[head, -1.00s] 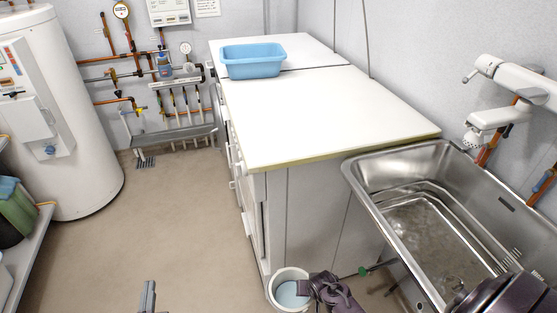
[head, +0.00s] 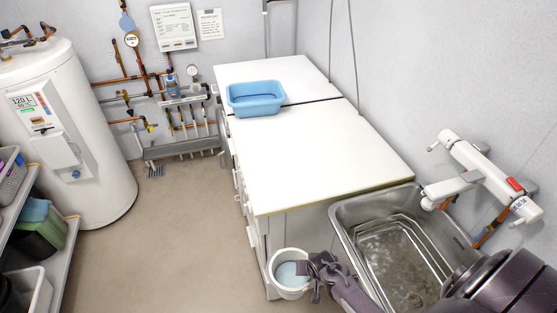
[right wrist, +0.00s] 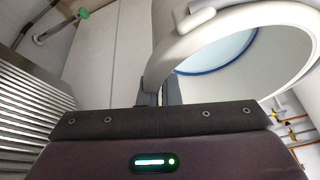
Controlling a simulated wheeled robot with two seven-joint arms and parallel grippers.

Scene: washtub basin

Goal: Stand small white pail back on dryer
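The small white pail (head: 291,293) hangs in front of the near end of the white-topped units, below their top, in the head view. Its inside looks pale blue. My right gripper (head: 304,268) is at the pail's right rim. In the right wrist view, the fingers (right wrist: 157,98) are closed on the edge of the pail (right wrist: 185,45), whose open mouth faces right. The dryer appears to be one of the white-topped units; the near white top (head: 310,155) is bare. I cannot tell which unit is the dryer. My left gripper is not in view.
A blue tub (head: 256,98) sits on the far white top (head: 300,75). A steel sink (head: 345,212) adjoins the units on the right, with a white tap (head: 470,175) above. A water heater (head: 85,140) and shelves (head: 65,270) stand left. The floor between is clear.

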